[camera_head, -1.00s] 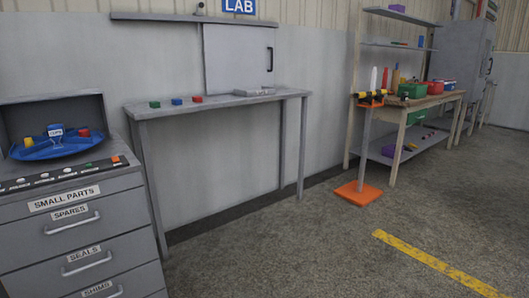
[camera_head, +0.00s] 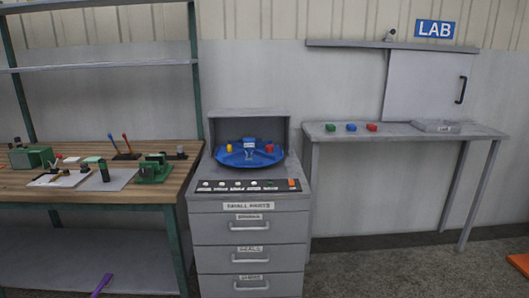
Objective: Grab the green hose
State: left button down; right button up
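No green hose and no hanging hoses show in the head view. Neither of my grippers is in the picture, so their state does not show.
A grey drawer cabinet (camera_head: 252,222) with a blue tray (camera_head: 233,156) stands in the middle. A wooden workbench (camera_head: 100,193) with tools is at the left. A grey table (camera_head: 404,140) under the LAB sign (camera_head: 434,29) is at the right. Bare floor (camera_head: 400,272) shows at lower right.

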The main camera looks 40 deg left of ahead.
aim_at(102, 163)
jog(key=u, duration=2.45)
jog(key=k, duration=0.4)
jog(key=u, duration=1.4)
jog(key=i, duration=2.3)
jog(key=z, duration=0.35)
jog(key=i, duration=1.8)
jog(key=z, duration=2.05)
jog(key=i, duration=1)
jog(key=z, duration=0.8)
